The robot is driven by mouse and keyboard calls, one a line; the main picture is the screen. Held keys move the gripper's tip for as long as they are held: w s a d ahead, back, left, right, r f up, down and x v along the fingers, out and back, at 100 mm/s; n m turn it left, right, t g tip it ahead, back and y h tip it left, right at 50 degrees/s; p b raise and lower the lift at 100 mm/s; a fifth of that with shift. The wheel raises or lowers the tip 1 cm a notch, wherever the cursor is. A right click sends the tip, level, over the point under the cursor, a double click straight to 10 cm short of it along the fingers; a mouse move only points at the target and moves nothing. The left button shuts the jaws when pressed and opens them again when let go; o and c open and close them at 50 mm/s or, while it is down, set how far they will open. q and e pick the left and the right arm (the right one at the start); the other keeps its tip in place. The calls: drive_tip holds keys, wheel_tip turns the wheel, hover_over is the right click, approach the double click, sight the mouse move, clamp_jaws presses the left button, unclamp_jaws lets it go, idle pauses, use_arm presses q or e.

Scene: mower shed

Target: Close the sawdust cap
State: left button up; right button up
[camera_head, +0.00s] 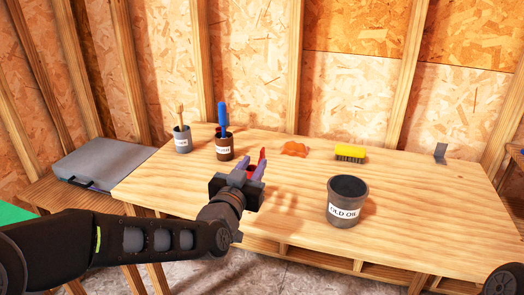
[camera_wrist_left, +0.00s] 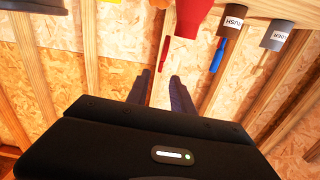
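A red container (camera_wrist_left: 192,16) shows at the top of the left wrist view, which is upside down. A thin red piece (camera_wrist_left: 164,53), which looks like its raised cap, stands beside it. In the head view a red upright piece (camera_head: 262,156) shows just behind my left gripper (camera_head: 251,164), which hides most of the container. My left gripper's two fingers (camera_wrist_left: 158,82) are apart with nothing between them. The red piece appears just beyond the fingertips; I cannot tell whether they touch. My right gripper is not in view.
On the wooden bench (camera_head: 420,210) stand a grey cup (camera_head: 182,143), a brown cup (camera_head: 224,152) with a blue-handled brush, and a bucket labelled OLD OIL (camera_head: 346,203). An orange rag (camera_head: 294,149) and yellow brush (camera_head: 350,152) lie behind. The bench's right side is mostly clear.

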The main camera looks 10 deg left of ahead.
sight(261, 153)
use_arm(q)
drive_tip(key=w, duration=0.7)
drive_tip(key=shift+w+d+p, duration=0.25)
drive_tip(key=shift+w+p, duration=0.1)
clamp_jaws()
